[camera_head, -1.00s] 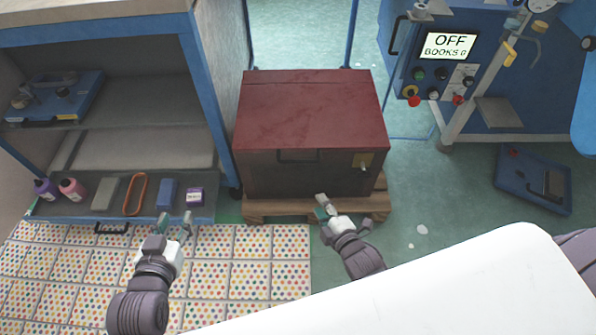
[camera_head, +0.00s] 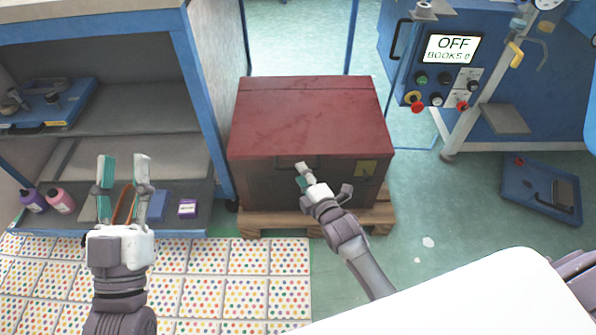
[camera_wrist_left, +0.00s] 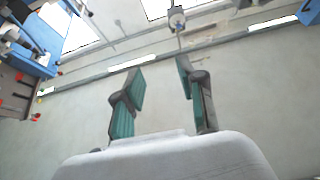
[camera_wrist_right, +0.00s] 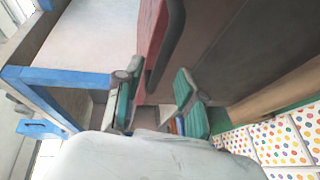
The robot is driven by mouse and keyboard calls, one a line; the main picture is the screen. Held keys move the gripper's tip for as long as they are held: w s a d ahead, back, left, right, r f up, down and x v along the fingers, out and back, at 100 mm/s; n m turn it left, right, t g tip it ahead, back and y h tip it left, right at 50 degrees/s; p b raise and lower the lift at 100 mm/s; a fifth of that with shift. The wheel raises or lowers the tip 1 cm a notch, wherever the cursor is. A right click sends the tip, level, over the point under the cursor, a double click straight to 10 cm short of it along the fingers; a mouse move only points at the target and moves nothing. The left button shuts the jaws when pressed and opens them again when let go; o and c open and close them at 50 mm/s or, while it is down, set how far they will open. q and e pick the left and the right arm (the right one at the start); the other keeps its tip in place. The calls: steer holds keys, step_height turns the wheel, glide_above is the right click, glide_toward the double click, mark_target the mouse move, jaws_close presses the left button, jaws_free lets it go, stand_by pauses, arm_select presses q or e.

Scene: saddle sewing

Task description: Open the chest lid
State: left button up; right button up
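The chest (camera_head: 255,185) has a dark front and a red lid (camera_head: 308,118), which is closed. A dark handle (camera_head: 284,163) is at the upper middle of its front, partly hidden behind my right gripper. My right gripper (camera_head: 324,178) is in front of the chest, just below the lid's front edge, its fingers apart and empty. In the right wrist view the handle (camera_wrist_right: 166,45) lies beyond my open fingers (camera_wrist_right: 158,97); contact cannot be made out. My left gripper (camera_head: 124,160) is raised in front of the shelf, open and empty; its spread fingers also show in the left wrist view (camera_wrist_left: 161,75).
The chest stands on a wooden pallet (camera_head: 275,224). A blue-framed shelf (camera_head: 208,105) on the left holds bottles and small blocks. A blue machine (camera_head: 485,65) with an "OFF" screen stands at the right.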

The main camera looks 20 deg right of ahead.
arm_select(q)
steer(key=shift+s+a+r+t+h+b, duration=0.2)
steer(key=shift+s+r+t+h+b, duration=0.4)
steer(key=shift+s+r+t, duration=1.3)
arm_select(e)
steer(key=shift+x, duration=1.75)
arm_select(q)
steer(key=shift+w+r, duration=0.1)
steer(key=shift+w, duration=0.05)
arm_select(e)
jaws_close()
